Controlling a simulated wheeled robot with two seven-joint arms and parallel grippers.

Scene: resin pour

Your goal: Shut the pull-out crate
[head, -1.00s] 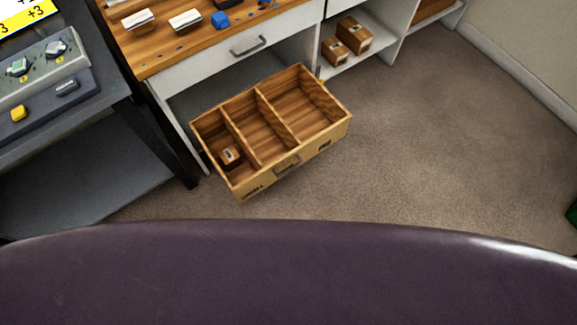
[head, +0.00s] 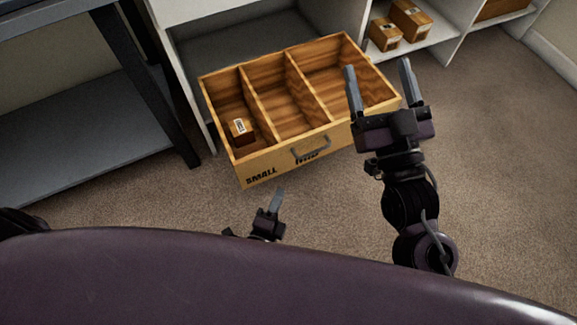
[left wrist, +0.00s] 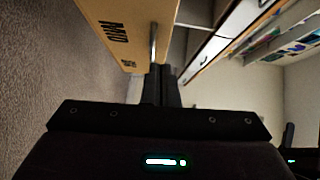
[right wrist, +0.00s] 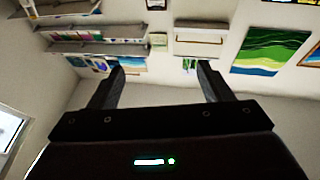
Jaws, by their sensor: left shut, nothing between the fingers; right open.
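The pull-out crate (head: 292,152) is a wooden box with three compartments, pulled out of the white shelf unit above the carpet. A small brown box (head: 241,130) lies in its left compartment. The crate front has a grey handle (head: 311,149) and dark lettering. My left gripper (head: 277,200) is shut and empty, low in front of the crate. In the left wrist view its closed fingers (left wrist: 160,88) point along the crate front (left wrist: 115,28). My right gripper (head: 380,80) is open and empty, over the crate's right end in the head view, hiding part of it.
A dark metal table (head: 80,120) stands at the left. The white shelf unit (head: 430,60) holds small cartons (head: 410,18) at the right. Carpet (head: 500,170) is clear at right. The right wrist view shows walls with pictures (right wrist: 268,52) and shelves (right wrist: 100,48).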

